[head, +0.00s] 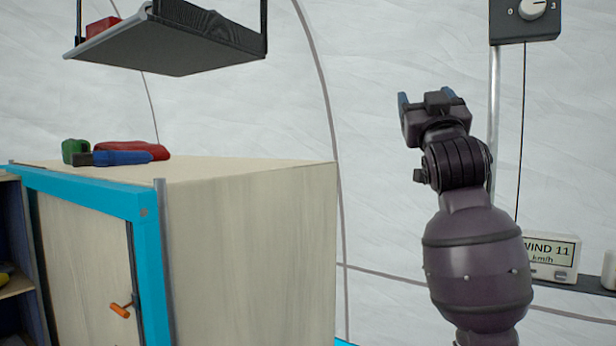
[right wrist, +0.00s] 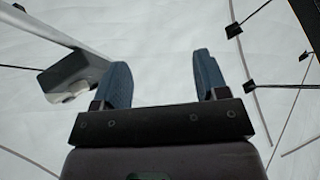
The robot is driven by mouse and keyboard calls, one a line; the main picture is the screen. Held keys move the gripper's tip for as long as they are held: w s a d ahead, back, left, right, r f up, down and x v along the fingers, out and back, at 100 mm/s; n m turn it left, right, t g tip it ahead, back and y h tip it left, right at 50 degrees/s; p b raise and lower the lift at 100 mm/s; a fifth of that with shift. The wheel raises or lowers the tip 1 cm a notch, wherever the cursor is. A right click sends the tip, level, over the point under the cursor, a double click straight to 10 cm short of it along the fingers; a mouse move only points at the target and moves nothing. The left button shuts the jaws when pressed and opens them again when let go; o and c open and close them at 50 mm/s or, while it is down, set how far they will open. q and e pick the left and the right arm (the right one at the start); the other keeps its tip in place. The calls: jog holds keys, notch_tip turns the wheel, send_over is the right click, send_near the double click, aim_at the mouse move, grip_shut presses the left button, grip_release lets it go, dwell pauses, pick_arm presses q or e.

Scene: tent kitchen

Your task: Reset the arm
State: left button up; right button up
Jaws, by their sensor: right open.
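My right arm (head: 475,250) rises at the right of the head view, dark purple-grey. Its gripper (head: 427,98) is raised in front of the white tent wall and points up. In the right wrist view the gripper (right wrist: 163,82) has two blue fingers standing wide apart. Only the pale tent wall shows between them, so it is open and empty. My left gripper is not in view.
A wooden cabinet (head: 260,250) with a blue frame stands at left. Red, green and blue items (head: 115,153) lie on it. A hanging shelf (head: 170,45) is above. A dial box (head: 525,20) on a pole and a wind display (head: 550,257) are at right.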

jog(key=s+d+f+n+g+y, duration=0.1)
jog(key=s+f+g+y, duration=0.15)
jog(key=f, duration=1.85)
jog(key=s+d+f+n+g+y, duration=0.1)
jog(key=f+g, duration=0.2)
jog(key=f, duration=1.9)
jog(key=s+d+f+m+g+h, duration=0.1)
jog(key=s+f+g, duration=0.3)
jog(key=s+f, duration=1)
jog(key=s+d+f+m+g+h, duration=0.1)
jog(key=s+d+f+g, duration=0.3)
jog(key=s+f, duration=1.1)
notch_tip(320, 180, down, 4)
jog(key=shift+s+d+f, duration=0.1)
jog(key=shift+s+d, duration=0.05)
jog(key=shift+d, duration=0.05)
